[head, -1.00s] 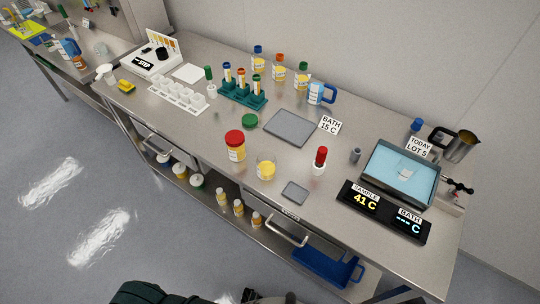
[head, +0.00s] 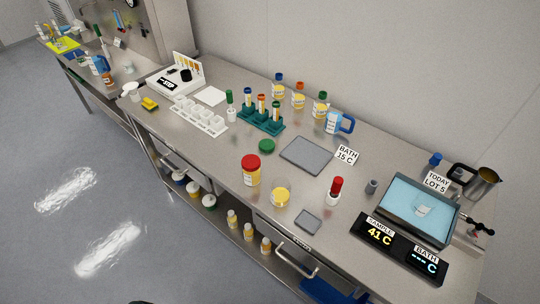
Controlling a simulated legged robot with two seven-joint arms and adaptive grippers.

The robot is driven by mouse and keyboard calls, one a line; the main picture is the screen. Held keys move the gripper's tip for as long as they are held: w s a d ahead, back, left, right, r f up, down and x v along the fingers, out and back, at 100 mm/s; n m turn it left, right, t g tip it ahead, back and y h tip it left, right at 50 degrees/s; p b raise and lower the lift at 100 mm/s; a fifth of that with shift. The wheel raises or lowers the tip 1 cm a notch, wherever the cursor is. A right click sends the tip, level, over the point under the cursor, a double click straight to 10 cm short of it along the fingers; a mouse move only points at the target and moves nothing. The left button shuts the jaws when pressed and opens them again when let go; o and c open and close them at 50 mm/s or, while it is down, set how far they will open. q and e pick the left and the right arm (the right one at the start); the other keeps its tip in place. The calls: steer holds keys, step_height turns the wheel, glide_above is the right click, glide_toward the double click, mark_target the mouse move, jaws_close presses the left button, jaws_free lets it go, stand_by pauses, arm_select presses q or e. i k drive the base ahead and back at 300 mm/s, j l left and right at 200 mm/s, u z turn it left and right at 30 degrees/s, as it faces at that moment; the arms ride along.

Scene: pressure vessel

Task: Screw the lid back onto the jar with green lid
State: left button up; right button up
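A green lid (head: 267,146) lies by itself on the steel bench, left of a flat grey plate. An open jar (head: 281,194) with yellow contents and no lid stands nearer the front edge. A jar with a red lid (head: 251,170) stands just left of the open jar. Another jar, capped in green (head: 321,105), stands at the back in a row with a blue-capped jar (head: 278,87) and an orange-capped jar (head: 299,95). Neither of my grippers is in view.
A grey plate (head: 307,155), a small grey pad (head: 308,220) and a red-capped bottle (head: 334,191) are near the jars. A green tube rack (head: 261,120) stands behind the lid. A water bath (head: 391,229) and black displays (head: 376,234) fill the right end.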

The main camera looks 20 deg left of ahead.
mark_target(281, 188)
steer(key=j+z, duration=0.15)
steer(key=z, duration=0.25)
steer(key=j+z, duration=0.2)
steer(key=z, duration=0.2)
steer(key=j+z, duration=0.2)
steer(key=z, duration=0.2)
steer(key=j+z, duration=0.15)
steer(key=z, duration=0.25)
steer(key=k+j+z, duration=0.25)
steer(key=k+j, duration=0.2)
steer(key=j, duration=0.4)
steer(key=k+j+z, duration=0.25)
steer(key=k+j, duration=0.25)
steer(key=j, duration=0.25)
steer(key=k+j+z, duration=0.2)
steer(key=k+j, duration=0.35)
steer(key=j, duration=0.1)
